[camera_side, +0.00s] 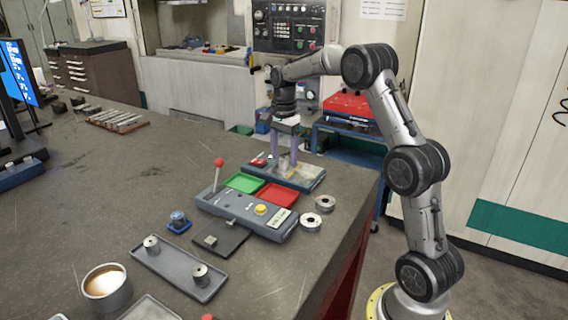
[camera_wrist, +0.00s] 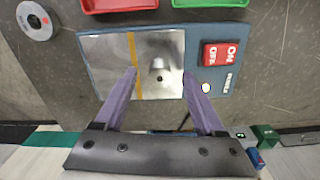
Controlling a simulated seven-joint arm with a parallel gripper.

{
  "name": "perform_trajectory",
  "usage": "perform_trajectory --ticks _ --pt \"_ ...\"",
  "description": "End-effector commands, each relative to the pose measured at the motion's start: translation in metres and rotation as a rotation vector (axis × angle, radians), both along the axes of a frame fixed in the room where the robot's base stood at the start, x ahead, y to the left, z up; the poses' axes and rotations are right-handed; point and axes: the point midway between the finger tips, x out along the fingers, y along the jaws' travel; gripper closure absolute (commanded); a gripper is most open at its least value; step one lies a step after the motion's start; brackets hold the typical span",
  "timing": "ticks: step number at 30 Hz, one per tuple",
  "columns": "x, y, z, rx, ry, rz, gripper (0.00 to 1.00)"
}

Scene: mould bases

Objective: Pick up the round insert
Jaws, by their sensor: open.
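My gripper (camera_side: 284,163) is open, with its two purple fingers pointing down over a blue-grey powered station at the far right of the bench. In the wrist view its fingertips (camera_wrist: 160,74) are apart over the station's shiny metal plate (camera_wrist: 108,65). A small, pale metal piece (camera_wrist: 157,64) shows on the plate between the fingers, beside a small dark hole; I cannot tell if it is the round insert. Two small round metal pieces, one at the back (camera_side: 151,243) and one at the front (camera_side: 200,272), stand on a grey tray (camera_side: 176,270).
The station has a red switch (camera_wrist: 220,54). A control box (camera_side: 240,213) with a red-knobbed lever stands in front, near green (camera_side: 245,183) and red (camera_side: 277,195) trays.

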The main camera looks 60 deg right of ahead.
Motion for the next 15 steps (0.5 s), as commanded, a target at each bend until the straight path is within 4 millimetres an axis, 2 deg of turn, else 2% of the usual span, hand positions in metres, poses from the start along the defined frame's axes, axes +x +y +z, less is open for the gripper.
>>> perform_trajectory --ticks 2,12,14,15 --pt "-0.0001 -0.0001 0.0000 0.000 0.000 0.000 0.28" --pt "0.0000 -0.0001 0.0004 0.000 0.000 0.000 0.88" --pt "-0.0001 -0.0001 0.0004 0.000 0.000 0.000 0.98" --pt "0.0000 -0.0001 0.0005 0.000 0.000 0.000 1.00"
